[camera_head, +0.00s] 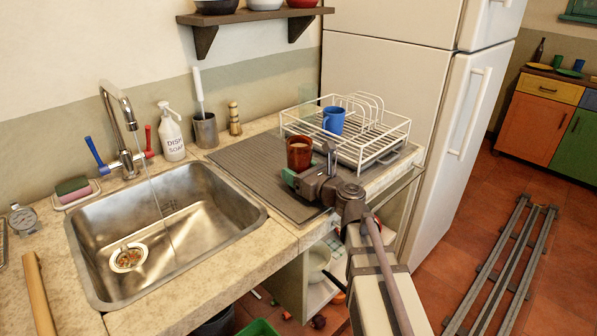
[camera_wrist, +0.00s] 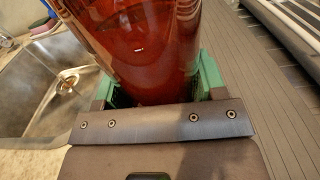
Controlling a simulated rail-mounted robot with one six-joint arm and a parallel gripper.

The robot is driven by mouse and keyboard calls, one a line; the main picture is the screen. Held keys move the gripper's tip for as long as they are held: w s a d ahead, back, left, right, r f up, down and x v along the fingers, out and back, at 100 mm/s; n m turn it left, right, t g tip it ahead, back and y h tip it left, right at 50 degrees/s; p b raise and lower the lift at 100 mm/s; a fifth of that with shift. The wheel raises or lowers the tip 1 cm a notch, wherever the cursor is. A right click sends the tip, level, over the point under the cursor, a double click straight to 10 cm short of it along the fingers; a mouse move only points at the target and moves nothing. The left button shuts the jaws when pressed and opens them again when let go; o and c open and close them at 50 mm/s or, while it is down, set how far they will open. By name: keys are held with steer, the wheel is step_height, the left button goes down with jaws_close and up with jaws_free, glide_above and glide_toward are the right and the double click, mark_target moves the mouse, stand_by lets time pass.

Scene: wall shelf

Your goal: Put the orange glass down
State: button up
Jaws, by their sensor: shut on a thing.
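The orange glass (camera_head: 299,153) is a brownish-orange see-through tumbler, upright over the grey ribbed drying mat (camera_head: 245,165) beside the sink. My gripper (camera_head: 291,178) is shut on the glass low on its sides. In the wrist view the glass (camera_wrist: 140,45) fills the space between the green finger pads of my gripper (camera_wrist: 150,85). The base of the glass is hidden by the gripper, so I cannot tell whether it touches the mat.
A white wire dish rack (camera_head: 375,150) holding a blue mug (camera_head: 333,120) stands just right of the glass. The sink (camera_head: 165,230) with running water lies to the left. A soap bottle (camera_head: 171,132) and a utensil cup (camera_head: 205,131) stand behind. The mat's left part is clear.

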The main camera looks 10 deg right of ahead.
steer(key=shift+f, duration=0.2)
steer(key=o, duration=1.1)
steer(key=shift+r, duration=0.1)
steer(key=shift+c, duration=0.2)
steer(key=shift+s+r, duration=0.2)
steer(key=v, duration=0.7)
steer(key=shift+d, duration=0.15)
